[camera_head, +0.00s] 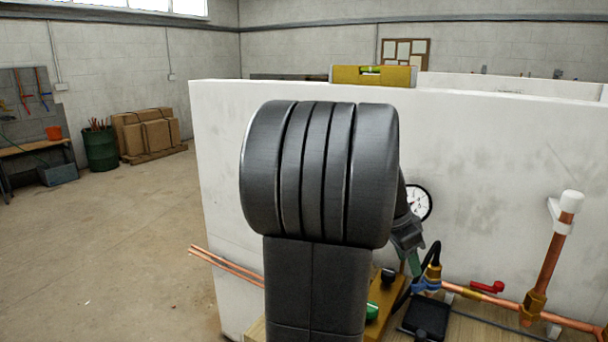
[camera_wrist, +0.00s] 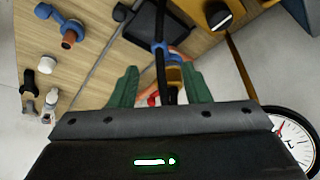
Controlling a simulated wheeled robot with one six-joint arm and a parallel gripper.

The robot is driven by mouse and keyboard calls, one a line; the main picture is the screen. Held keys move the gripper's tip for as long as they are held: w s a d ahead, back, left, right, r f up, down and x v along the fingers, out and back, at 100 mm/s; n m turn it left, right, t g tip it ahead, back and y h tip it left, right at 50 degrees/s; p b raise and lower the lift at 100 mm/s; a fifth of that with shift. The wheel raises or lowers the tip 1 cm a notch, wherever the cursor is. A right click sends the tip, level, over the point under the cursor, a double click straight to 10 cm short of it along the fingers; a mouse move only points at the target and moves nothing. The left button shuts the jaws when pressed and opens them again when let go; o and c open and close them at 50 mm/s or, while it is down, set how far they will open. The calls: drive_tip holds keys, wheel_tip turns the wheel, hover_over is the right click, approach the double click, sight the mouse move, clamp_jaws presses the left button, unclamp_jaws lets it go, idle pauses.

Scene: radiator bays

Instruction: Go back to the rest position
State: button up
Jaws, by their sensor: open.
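My gripper shows in the wrist view (camera_wrist: 160,90) with its two green fingers apart. A black hose (camera_wrist: 160,60) runs through the view between the fingers; I cannot tell whether they touch it. Nothing is clearly held. In the head view my dark arm covers the middle, and only a green finger of my gripper (camera_head: 413,262) shows behind it, beside the blue fitting (camera_head: 427,284) and above the bench. The other finger is hidden there.
A white wall (camera_head: 500,150) stands close behind, with a yellow level (camera_head: 373,76) on top. A round gauge (camera_head: 419,203), copper pipe (camera_head: 485,298), red lever (camera_head: 487,287) and black box (camera_head: 427,318) are near my gripper. Open floor (camera_head: 120,240) lies left.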

sight(415, 282)
drive_tip(key=x, duration=0.7)
drive_tip(key=shift+f, duration=0.1)
drive_tip(key=shift+s+d+r+n+p, duration=0.15)
drive_tip(key=shift+s+r+n+p, duration=0.05)
drive_tip(key=shift+r+n+p, duration=0.2)
drive_tip(key=shift+s+d+f+n+t+p, duration=0.2)
drive_tip(key=shift+s+n+t+p, duration=0.25)
drive_tip(key=shift+n+p, duration=0.4)
